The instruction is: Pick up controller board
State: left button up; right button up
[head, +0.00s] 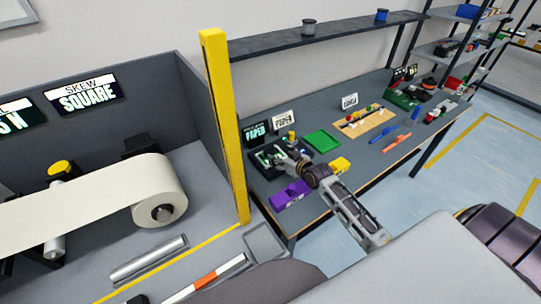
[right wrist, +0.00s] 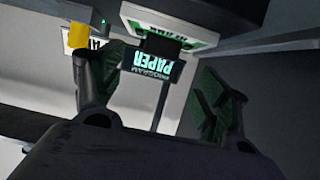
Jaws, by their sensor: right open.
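My right gripper (head: 290,160) is open over a dark tray (head: 257,171) at the left end of the workbench. In the right wrist view the gripper's two fingers (right wrist: 165,85) stand wide apart with nothing held between them. Small green and pale parts (head: 268,154) show in the tray, partly hidden by the gripper. A flat bright green square (head: 322,141) lies just right of the tray. I cannot tell for sure which of these is the controller board. My left gripper is not in view.
A sign reading PAPER (head: 257,132) stands behind the tray and shows upside down in the right wrist view (right wrist: 152,80). A yellow post (head: 224,125) rises at left.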

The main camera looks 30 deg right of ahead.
aim_at(271, 151)
jog(key=shift+w+a+f, duration=0.1)
jog(key=shift+w+f, duration=0.1)
jog(key=shift+w, duration=0.4)
jog(key=shift+p+x, duration=0.3)
jog(key=shift+x, duration=2.3)
jog(key=c, duration=1.1)
jog(key=shift+r, duration=0.1)
jog(key=shift+c, duration=0.2)
notch_tip(271, 151, up, 10)
